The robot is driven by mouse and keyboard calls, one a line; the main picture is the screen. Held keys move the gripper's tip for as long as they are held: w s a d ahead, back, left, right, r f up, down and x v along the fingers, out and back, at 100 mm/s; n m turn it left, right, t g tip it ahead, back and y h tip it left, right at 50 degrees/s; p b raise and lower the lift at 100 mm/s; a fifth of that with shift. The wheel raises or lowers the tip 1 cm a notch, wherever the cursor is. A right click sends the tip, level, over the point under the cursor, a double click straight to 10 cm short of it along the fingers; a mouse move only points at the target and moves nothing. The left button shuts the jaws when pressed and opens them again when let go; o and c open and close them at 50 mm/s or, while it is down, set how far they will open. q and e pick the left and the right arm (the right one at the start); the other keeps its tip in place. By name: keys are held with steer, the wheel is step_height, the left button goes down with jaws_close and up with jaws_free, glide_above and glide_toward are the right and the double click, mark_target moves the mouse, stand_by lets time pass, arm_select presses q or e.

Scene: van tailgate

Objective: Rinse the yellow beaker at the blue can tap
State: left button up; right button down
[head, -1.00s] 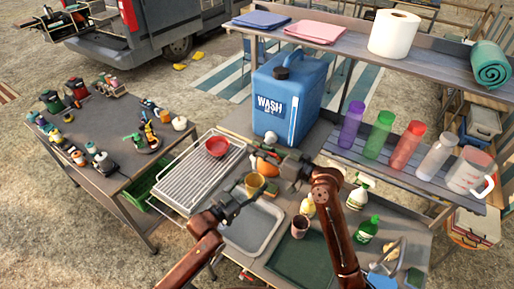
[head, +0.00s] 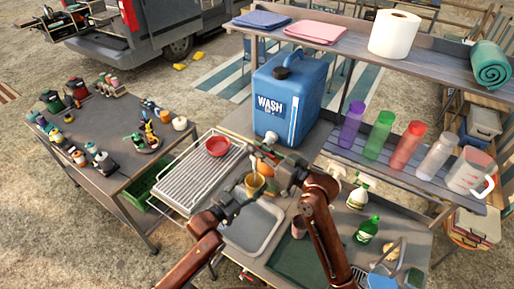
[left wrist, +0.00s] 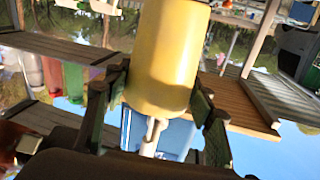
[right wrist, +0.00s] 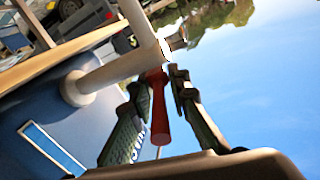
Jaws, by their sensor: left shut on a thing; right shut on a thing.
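The yellow beaker (head: 254,184) is held by my left gripper (head: 242,197), which is shut on it. It fills the middle of the left wrist view (left wrist: 165,60), which is upside down. There the white tap spout (left wrist: 152,135) shows just beyond the beaker's rim, with the blue can behind. The blue can (head: 290,100), labelled WASH, stands on the bench. My right gripper (head: 284,170) is at the tap below it. In the right wrist view my fingers (right wrist: 158,95) are shut about the tap's red handle (right wrist: 159,110). Whether water flows is unclear.
A grey basin (head: 252,228) lies below the beaker. A wire rack (head: 190,178) with a red bowl (head: 217,146) is to its left. Several coloured bottles line the right shelf (head: 400,171).

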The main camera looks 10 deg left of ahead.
steer(key=shift+m+t+h, duration=0.5)
steer(key=shift+m+t, duration=0.2)
steer(key=shift+t, duration=0.1)
steer(key=c, duration=2.1)
jaws_free()
steer(key=v, duration=1.2)
steer(key=shift+s, duration=0.1)
